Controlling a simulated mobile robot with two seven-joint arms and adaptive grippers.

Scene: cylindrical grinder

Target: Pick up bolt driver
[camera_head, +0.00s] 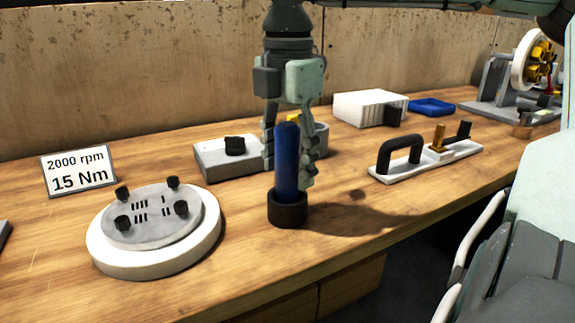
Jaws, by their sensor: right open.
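The bolt driver, which I take to be the upright blue cylinder (287,150) with a black lower end, stands on the wooden table (345,235) near the middle of the view. My right gripper (288,172) points down over it from above. Its fingers are open, one on each side of the blue upper part. I cannot tell whether either finger touches it. The black lower end is below the fingertips. My left gripper is not in view.
A round white fixture (110,262) with several black knobs is at the left. A sign (78,171) reads 2000 rpm, 15 Nm. A white plate with a black handle (402,155) and a white box (358,107) are right.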

